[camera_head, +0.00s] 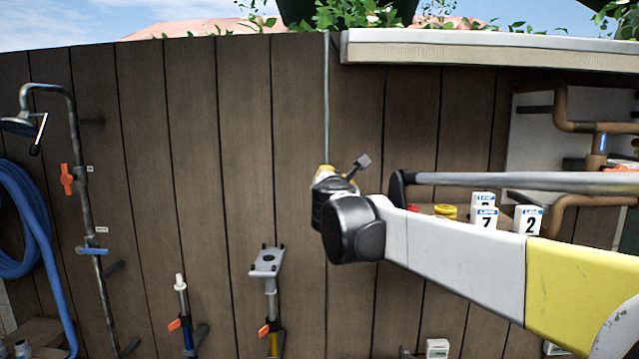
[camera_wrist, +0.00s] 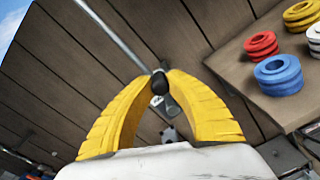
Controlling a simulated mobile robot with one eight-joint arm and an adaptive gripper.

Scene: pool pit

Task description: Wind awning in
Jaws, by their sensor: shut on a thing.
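The awning (camera_head: 480,52) is a long pale cassette along the top of the wooden wall, at the upper right of the head view. A thin grey crank rod (camera_head: 327,110) hangs from near its left end; the rod also crosses the upper left of the wrist view (camera_wrist: 112,34). My gripper (camera_head: 324,172) is at the rod's lower end. In the wrist view its yellow fingers (camera_wrist: 160,78) are closed around a dark grip (camera_wrist: 159,84) of the crank. A grey end piece (camera_head: 359,165) sticks out beside the fingers. My arm hides part of the wall.
A shelf at the right holds numbered white boxes (camera_head: 486,217) and coloured rings (camera_wrist: 278,74). Copper pipes (camera_head: 566,105) are at the far right. A shower pipe (camera_head: 77,150) and blue hose (camera_head: 32,215) are at the left.

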